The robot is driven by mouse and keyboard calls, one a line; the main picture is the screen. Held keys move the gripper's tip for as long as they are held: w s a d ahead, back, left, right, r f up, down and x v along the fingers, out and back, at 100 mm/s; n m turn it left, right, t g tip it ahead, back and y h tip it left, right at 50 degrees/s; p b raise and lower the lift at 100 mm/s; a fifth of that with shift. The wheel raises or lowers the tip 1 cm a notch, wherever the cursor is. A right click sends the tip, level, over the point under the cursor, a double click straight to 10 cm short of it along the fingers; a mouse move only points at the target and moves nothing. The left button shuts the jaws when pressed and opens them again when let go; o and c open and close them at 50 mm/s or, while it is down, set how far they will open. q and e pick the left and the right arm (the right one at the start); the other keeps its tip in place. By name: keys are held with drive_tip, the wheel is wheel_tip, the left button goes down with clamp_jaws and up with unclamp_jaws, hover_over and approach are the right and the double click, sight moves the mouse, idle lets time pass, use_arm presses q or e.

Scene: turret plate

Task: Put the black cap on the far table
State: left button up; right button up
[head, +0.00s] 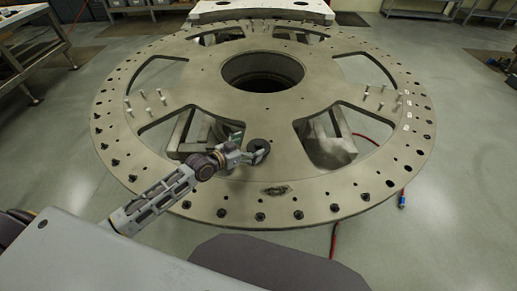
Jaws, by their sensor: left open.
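My left gripper (262,157) reaches in from the lower left over the near part of the large turret plate. It is open. A dark round piece, which looks like the black cap (258,146), shows right at its fingertips; I cannot tell whether they touch it. A metal table (38,50) stands at the upper left, and a grey bench (417,14) at the upper right; I cannot tell which is the far table. My right gripper is not in view.
The round turret plate (232,103) fills the middle, with a central hole, large cut-outs, upright pins and several dark fittings along its rim. A pale plate (262,9) lies behind it. A red cable with a blue end (402,200) hangs at the right.

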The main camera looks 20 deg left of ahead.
sight(255, 145)
use_arm(q)
drive_tip(key=shift+f+p+x, duration=0.15)
drive_tip(key=shift+p+x, duration=0.05)
drive_tip(key=shift+x, duration=1.1)
drive_tip(key=shift+f+p+x, duration=0.15)
drive_tip(key=shift+f+x, duration=0.05)
drive_tip(key=shift+x, duration=1.1)
drive_tip(key=shift+s+d, duration=0.1)
drive_tip(key=shift+s, duration=0.1)
drive_tip(key=c, duration=1.1)
drive_tip(key=shift+r, duration=0.1)
drive_tip(key=shift+r, duration=4.95)
